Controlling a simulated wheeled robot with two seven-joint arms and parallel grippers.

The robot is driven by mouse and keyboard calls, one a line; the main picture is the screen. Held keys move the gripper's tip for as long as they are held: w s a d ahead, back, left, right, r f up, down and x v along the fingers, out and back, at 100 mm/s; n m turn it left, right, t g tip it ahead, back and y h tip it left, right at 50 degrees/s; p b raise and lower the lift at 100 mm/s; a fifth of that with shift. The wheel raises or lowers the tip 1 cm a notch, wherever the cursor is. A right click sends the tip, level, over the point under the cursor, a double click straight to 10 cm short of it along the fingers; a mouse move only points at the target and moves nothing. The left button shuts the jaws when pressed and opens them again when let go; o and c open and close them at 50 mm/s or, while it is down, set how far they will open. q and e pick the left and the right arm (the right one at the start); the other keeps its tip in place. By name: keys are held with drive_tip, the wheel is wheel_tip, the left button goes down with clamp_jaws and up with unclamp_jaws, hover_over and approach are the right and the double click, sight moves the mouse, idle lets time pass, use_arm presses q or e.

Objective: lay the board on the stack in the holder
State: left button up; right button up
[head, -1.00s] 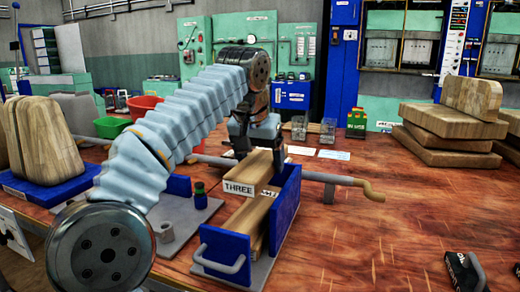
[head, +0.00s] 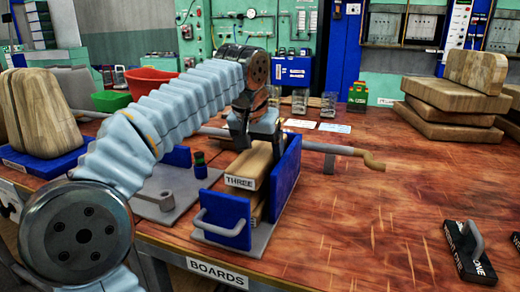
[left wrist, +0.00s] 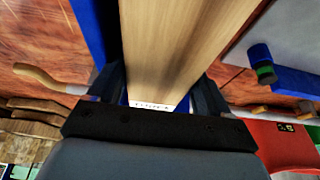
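The wooden board (head: 250,163) bears a THREE label on its near end and lies lengthwise above the stack in the holder. My left gripper (head: 254,135) is at its far end, and the left wrist view shows the fingers at both sides of the board (left wrist: 180,45), shut on it. The holder (head: 285,195) has a tall blue right wall and a blue front plate with a grey handle. Wood of the stack (head: 258,212) shows under the board; whether they touch is unclear. My right gripper is not in view.
A crank handle (head: 370,160) sticks out to the holder's right. Thick wooden blocks (head: 450,100) are piled at the back right. A black handled block (head: 468,250) lies front right. The table between is clear.

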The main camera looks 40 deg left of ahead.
use_arm(q)
drive_tip(key=o, duration=0.4)
drive_tip(key=shift+s+f, duration=0.1)
drive_tip(key=shift+f, duration=0.55)
drive_tip(key=v, duration=0.5)
drive_tip(key=p+v, duration=0.1)
drive_tip(key=v, duration=0.4)
drive_tip(key=p+v, duration=0.1)
drive_tip(key=v, duration=0.4)
drive_tip(key=shift+w+a+r, duration=0.1)
drive_tip(key=shift+w+a, duration=0.15)
